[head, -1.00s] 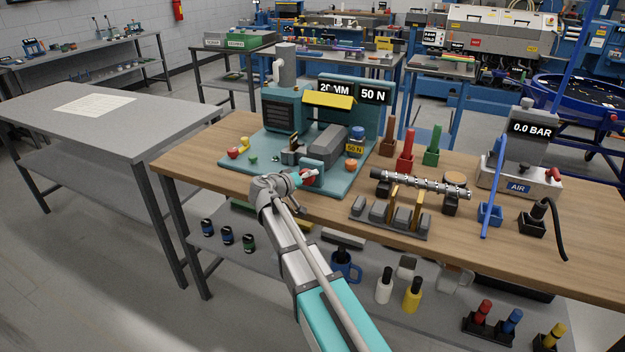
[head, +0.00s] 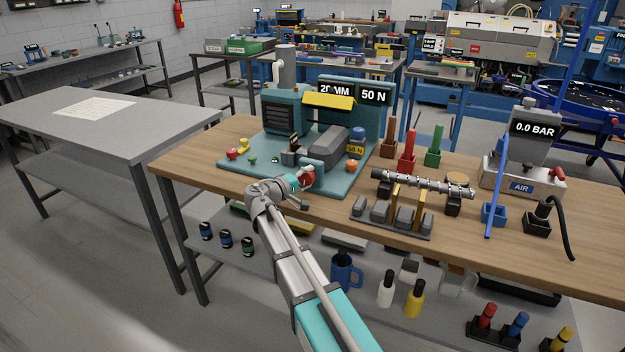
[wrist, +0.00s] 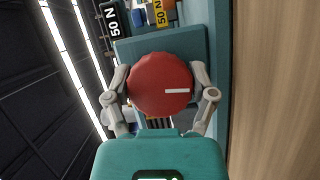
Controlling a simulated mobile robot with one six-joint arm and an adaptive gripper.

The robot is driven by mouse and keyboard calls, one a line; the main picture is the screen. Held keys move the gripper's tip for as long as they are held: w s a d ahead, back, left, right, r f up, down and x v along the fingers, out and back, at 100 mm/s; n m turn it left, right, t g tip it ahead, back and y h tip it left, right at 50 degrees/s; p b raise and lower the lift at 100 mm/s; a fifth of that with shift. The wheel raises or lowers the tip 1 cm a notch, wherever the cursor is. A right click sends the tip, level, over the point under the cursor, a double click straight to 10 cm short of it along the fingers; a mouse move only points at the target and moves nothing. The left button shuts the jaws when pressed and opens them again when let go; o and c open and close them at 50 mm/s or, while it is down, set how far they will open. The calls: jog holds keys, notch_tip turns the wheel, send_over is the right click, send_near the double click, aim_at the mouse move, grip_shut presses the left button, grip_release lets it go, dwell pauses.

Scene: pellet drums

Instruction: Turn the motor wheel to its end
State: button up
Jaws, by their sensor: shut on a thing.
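The motor wheel (wrist: 160,84) is a red disc with a white line mark, facing the camera in the wrist view. The mark points to the right there. My gripper (wrist: 160,92) has one finger on each side of the wheel and is shut on its rim. In the head view the wheel (head: 307,175) shows only in part at the front of the teal machine (head: 240,160), with my gripper (head: 302,180) over it. The machine carries a display reading 50 N (head: 373,94).
An air unit (head: 523,165) reading 0.0 BAR stands at the right. The grey table (head: 150,135) at left is mostly bare.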

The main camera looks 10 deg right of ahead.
jog(key=shift+a, duration=0.2)
jog(key=o, duration=0.9)
jog(key=shift+s+a, duration=0.1)
jog(key=shift+o, duration=0.7)
